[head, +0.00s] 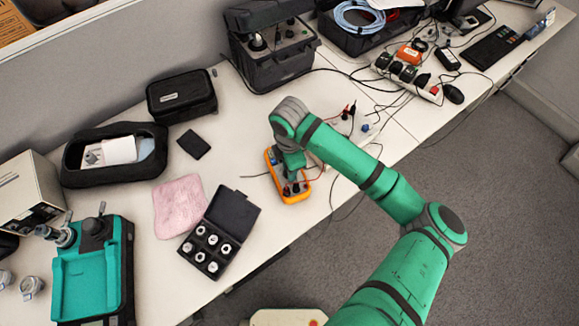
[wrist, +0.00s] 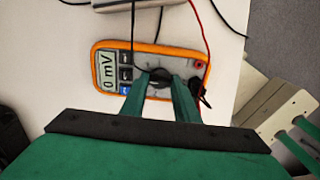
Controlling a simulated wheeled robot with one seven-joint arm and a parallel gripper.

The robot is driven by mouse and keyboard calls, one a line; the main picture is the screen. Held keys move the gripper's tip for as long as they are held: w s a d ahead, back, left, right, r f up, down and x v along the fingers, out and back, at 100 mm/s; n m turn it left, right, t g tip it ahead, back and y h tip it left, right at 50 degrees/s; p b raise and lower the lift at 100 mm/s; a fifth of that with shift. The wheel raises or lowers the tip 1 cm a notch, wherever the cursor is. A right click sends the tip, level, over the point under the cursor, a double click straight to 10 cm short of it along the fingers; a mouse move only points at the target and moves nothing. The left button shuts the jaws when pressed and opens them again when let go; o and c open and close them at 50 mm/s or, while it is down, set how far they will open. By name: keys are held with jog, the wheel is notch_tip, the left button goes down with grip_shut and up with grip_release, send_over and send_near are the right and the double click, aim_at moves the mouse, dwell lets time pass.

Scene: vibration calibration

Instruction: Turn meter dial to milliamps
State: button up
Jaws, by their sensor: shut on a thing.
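The meter (head: 274,164) is orange-edged and lies on the white table below my gripper in the head view. In the wrist view the meter (wrist: 106,47) lies face up and its screen reads "0 mV". My gripper (wrist: 160,80) is shut on the dark round dial (wrist: 160,74) on the meter's face. The fingers stand on either side of the dial and partly hide it. In the head view my gripper (head: 293,176) is over the meter and its fingertips are hard to make out. Red and black leads run from the meter.
A black case with metal fittings (head: 233,211) stands open to the left of the meter. A pink cloth (head: 180,206) and a small black pad (head: 194,144) lie nearby. A light-coloured box (head: 336,127) with leads is behind the meter. The table's front edge is close by.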

jog(key=o, duration=1.1)
jog(key=shift+c, duration=0.2)
jog(key=shift+w, duration=0.1)
jog(key=shift+w, duration=0.1)
jog(key=shift+d+r, duration=0.2)
jog(key=shift+r, duration=0.3)
notch_tip(320, 180, up, 10)
jog(key=shift+a, duration=0.25)
jog(key=shift+f, duration=0.1)
